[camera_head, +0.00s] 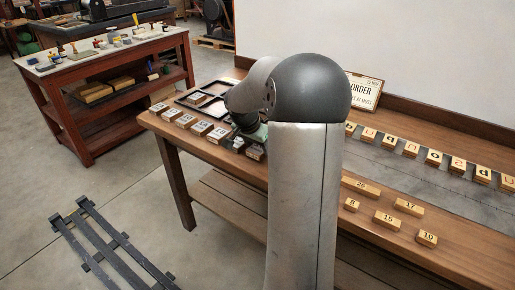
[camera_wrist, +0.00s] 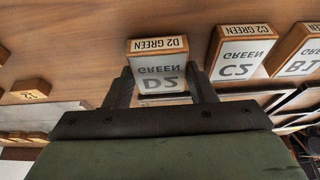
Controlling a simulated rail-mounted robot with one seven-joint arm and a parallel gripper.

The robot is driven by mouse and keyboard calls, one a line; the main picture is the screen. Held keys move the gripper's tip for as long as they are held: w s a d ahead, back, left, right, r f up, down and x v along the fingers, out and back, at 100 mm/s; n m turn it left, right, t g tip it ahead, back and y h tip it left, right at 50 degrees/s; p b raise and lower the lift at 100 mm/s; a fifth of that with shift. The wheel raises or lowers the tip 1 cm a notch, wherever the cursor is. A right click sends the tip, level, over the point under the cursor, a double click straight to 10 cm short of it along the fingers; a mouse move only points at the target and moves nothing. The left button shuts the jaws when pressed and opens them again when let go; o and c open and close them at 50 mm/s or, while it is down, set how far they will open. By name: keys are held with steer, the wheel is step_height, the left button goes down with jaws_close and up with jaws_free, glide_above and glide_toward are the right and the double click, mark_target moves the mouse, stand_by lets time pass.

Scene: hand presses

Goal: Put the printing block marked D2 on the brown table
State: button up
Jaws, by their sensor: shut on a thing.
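The printing block marked D2 GREEN (camera_wrist: 158,68), wooden with a pale face, is between the two fingers of my gripper (camera_wrist: 161,88) in the wrist view. The gripper is shut on it. The block stands close beside the C2 GREEN block (camera_wrist: 240,58); I cannot tell whether it touches the bench top. In the head view my arm hides most of the gripper. A brown wooden bench (camera_head: 220,176) lies under the gripper. A red-brown table (camera_head: 120,56) with small tools on top stands at the back left.
A row of printing blocks (camera_head: 186,121) runs along the bench's left front edge, beside a dark divided tray (camera_head: 186,98). Numbered wooden blocks (camera_head: 387,219), letter blocks (camera_head: 434,157) and an order sign (camera_head: 364,91) are to the right. A dark slatted rack (camera_head: 110,250) lies on the floor.

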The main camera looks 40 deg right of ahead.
steer(key=shift+f, duration=0.35)
steer(key=shift+f, duration=0.1)
steer(key=shift+f, duration=0.1)
steer(key=o, duration=1)
